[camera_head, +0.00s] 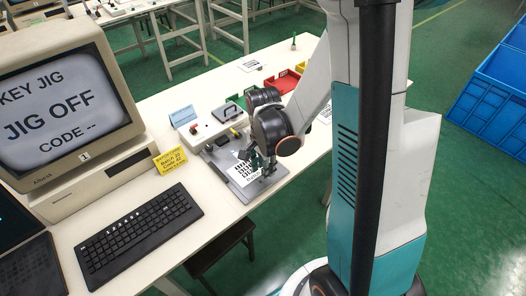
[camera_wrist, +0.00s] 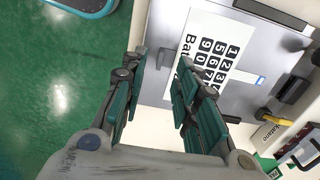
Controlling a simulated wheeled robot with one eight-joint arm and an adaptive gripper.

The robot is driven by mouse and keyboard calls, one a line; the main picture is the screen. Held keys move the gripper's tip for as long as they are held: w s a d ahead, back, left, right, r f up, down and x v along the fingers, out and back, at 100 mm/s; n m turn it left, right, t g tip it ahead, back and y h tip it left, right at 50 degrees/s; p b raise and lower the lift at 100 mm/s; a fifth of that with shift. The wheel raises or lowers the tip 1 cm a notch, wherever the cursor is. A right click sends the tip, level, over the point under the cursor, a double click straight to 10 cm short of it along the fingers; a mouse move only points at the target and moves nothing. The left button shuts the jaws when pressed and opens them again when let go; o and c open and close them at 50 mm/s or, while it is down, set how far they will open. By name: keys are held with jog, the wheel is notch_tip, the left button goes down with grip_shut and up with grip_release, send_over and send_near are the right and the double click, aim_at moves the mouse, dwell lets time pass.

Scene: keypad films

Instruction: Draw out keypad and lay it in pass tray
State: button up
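The keypad (camera_head: 243,172) is a white film with black number keys, lying on a grey metal jig plate (camera_head: 222,158) on the bench. In the wrist view the keypad (camera_wrist: 215,65) lies flat on the jig plate (camera_wrist: 262,40), partly hidden by a finger. My gripper (camera_head: 264,168) is low over the plate's near right edge. In the wrist view my gripper (camera_wrist: 158,68) has its teal-padded fingers apart, with nothing seen held between them.
A monitor (camera_head: 60,100) reads "KEY JIG, JIG OFF, CODE --". A yellow note (camera_head: 170,159) and a black keyboard (camera_head: 138,235) are on the bench at left. A blue sign (camera_head: 183,116) stands behind the jig. Blue crates (camera_head: 495,105) are on the floor at right.

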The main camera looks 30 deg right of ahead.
notch_tip(320, 180, up, 8)
dwell(0.5)
jog(key=shift+r, duration=0.15)
jog(key=s+a+r+n+t, duration=0.3)
jog(key=r+n, duration=0.3)
jog(key=n, duration=0.2)
jog(key=s+a+r+n+t, duration=0.4)
jog(key=s+r+n, duration=0.1)
jog(key=r+n, duration=0.2)
jog(key=shift+s+a+r+n, duration=0.15)
jog(key=shift+a+r+n, duration=0.15)
jog(key=shift+n, duration=0.1)
dwell(2.0)
